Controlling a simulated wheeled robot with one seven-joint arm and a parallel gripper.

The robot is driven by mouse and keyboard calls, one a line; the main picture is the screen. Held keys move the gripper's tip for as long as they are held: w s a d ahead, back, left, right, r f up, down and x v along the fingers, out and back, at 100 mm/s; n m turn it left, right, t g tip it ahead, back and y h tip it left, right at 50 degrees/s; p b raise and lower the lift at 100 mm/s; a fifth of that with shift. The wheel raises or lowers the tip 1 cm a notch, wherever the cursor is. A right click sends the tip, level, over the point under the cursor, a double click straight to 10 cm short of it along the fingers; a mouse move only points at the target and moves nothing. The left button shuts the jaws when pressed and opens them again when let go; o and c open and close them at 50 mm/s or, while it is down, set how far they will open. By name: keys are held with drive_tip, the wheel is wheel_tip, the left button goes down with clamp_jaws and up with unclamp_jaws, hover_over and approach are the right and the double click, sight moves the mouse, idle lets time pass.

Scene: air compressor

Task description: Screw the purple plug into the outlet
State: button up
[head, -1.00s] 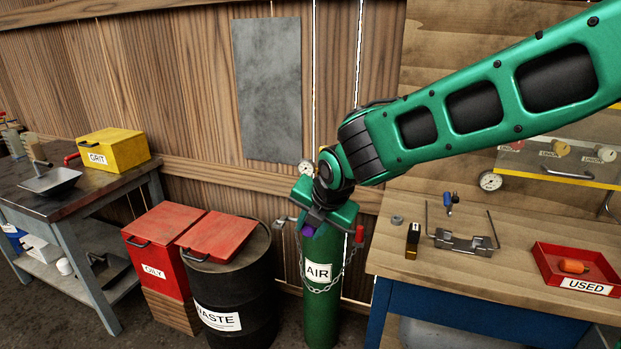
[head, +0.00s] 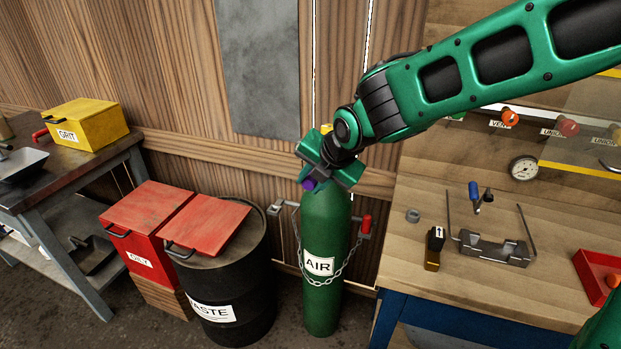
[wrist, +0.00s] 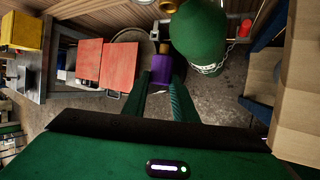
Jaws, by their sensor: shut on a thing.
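The purple plug (wrist: 161,70) is between the two green fingers of my gripper (wrist: 161,84), which is shut on it. In the head view, the plug (head: 310,184) shows at the lower left of my gripper (head: 322,178), in front of the top of the green air cylinder (head: 324,232). In the wrist view, a small brass piece (wrist: 165,47) shows just beyond the plug, beside the cylinder's rounded shoulder (wrist: 199,33). I cannot tell whether it belongs to the plug or the outlet, or whether they touch. In the head view, my gripper hides most of the valve.
A chain and bracket with a red handle (head: 366,223) hold the cylinder. A black waste drum (head: 233,295) and red oily bin (head: 136,252) stand left. At right, the wooden bench (head: 407,263) carries a metal holder (head: 490,248), a grey ring (head: 412,215) and a red tray (head: 592,270).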

drive_tip(key=shift+w, duration=0.1)
drive_tip(key=shift+w+d, duration=0.25)
drive_tip(key=shift+w, duration=0.45)
drive_tip(key=shift+w+d, duration=0.25)
drive_tip(key=shift+w, duration=0.45)
drive_tip(key=shift+w+d, duration=0.25)
drive_tip(key=shift+w, duration=0.45)
drive_tip(key=shift+w+d, duration=0.25)
drive_tip(key=shift+w, duration=0.3)
drive_tip(key=shift+w+d, duration=0.2)
drive_tip(key=shift+w, duration=0.35)
clamp_jaws()
drive_tip(key=o, duration=1.4)
unclamp_jaws()
drive_tip(key=shift+r, duration=0.1)
